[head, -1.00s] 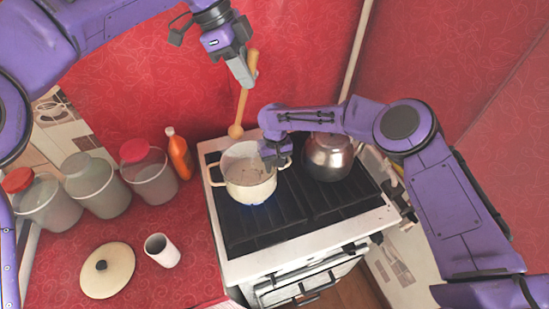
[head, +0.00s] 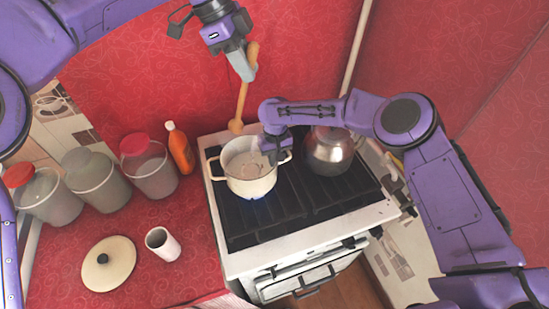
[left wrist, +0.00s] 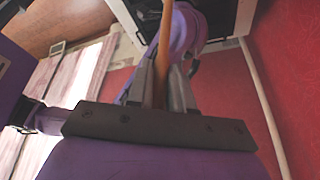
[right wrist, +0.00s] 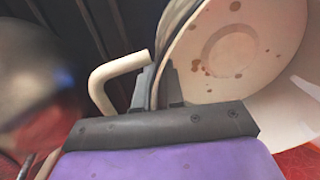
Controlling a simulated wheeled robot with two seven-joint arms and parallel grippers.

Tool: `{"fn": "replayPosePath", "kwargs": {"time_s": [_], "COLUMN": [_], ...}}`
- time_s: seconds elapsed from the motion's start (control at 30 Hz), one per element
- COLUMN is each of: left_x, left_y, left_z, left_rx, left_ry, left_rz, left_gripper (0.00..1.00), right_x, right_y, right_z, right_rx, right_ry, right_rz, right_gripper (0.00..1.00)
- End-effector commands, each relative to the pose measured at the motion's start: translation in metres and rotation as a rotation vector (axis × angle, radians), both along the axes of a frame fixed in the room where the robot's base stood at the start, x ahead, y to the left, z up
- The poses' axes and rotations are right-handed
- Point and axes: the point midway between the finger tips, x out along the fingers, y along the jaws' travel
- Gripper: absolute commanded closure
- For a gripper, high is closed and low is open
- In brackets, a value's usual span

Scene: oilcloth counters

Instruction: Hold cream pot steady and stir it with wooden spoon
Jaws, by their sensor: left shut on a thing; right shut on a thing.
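The cream pot (head: 247,186) stands on the left part of the black stove top, with brown specks inside it. My right gripper (head: 277,155) is at the pot's right side; in the right wrist view its fingers (right wrist: 158,88) are shut on the pot's rim beside the cream handle (right wrist: 112,72). My left gripper (head: 247,70) is shut on the upper part of the wooden spoon (head: 243,97), which hangs nearly upright, bowl down. The spoon's bowl appears behind and above the pot's far rim, outside it. In the left wrist view the spoon's shaft (left wrist: 164,50) runs between the fingers.
A steel kettle (head: 328,150) stands on the stove right of the pot, close to my right arm. Several jars, an orange bottle (head: 179,148), a white cup (head: 163,244) and a cream lid (head: 108,264) are on the red counter at left.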

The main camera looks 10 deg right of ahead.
Motion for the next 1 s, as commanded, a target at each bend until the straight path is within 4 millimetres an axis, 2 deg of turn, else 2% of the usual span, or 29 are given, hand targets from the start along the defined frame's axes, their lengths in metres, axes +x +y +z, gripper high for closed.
{"fn": "replayPosePath", "kwargs": {"time_s": [0.8,1.0], "left_x": [0.000,0.013], "left_y": [0.000,0.021], "left_z": [0.000,-0.023], "left_rx": [-0.002,-0.207], "left_ry": [0.001,0.112], "left_rz": [0.000,0.003], "left_gripper": [1.00,1.00], "right_x": [0.000,0.000], "right_y": [0.000,0.000], "right_z": [0.000,0.000], "right_rx": [0.000,0.000], "right_ry": [0.000,0.000], "right_rz": [0.000,0.000], "right_gripper": [1.00,1.00]}}
